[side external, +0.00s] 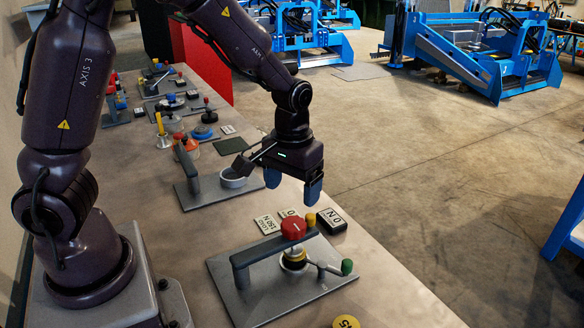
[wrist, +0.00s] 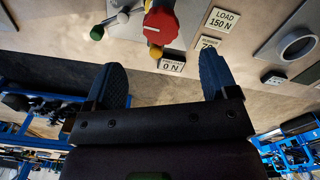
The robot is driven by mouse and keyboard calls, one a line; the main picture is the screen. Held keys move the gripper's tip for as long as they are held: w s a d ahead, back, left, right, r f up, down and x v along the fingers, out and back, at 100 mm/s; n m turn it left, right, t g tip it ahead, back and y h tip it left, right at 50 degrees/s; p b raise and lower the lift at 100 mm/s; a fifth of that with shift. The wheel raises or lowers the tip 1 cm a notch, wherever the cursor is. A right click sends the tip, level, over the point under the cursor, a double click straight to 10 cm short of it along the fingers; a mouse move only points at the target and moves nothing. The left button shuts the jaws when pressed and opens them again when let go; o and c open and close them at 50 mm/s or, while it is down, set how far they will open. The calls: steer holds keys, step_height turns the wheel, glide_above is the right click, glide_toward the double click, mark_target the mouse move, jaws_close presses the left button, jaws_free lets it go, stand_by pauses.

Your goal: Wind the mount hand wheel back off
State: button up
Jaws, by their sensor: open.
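The red hand wheel (side external: 294,228) sits on top of a dark grey arm (side external: 262,247) over a grey base plate (side external: 230,287). It also shows at the top of the wrist view (wrist: 162,22), with a white mark on it. I take it for the mount hand wheel. A brass-coloured part (side external: 293,262) is under the arm, and a lever with a green knob (side external: 347,267) sticks out to the right. My gripper (side external: 293,186) is open and empty, above the wheel and apart from it. In the wrist view its fingers (wrist: 160,68) are spread wide.
A yellow knob (side external: 310,219) stands close to the wheel. A 0 N display (side external: 331,220) and a LOAD 150 N plate (side external: 267,223) lie behind. Another fixture with a pale ring (side external: 233,178) stands farther back. A yellow disc (side external: 346,322) lies at the front bench edge.

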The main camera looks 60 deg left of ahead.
step_height(320, 180, up, 4)
steer(key=shift+r, duration=0.1)
stand_by(0.4)
steer(key=s+d+r+m+t, duration=0.1)
steer(key=s+r+m+t, duration=0.3)
steer(key=s+r, duration=0.8)
steer(key=shift+s+d+m+t, duration=0.15)
steer(key=shift+s+m+t, duration=0.25)
steer(key=shift+s+t, duration=0.75)
steer(key=shift+s+g, duration=0.3)
steer(key=shift+g, duration=0.05)
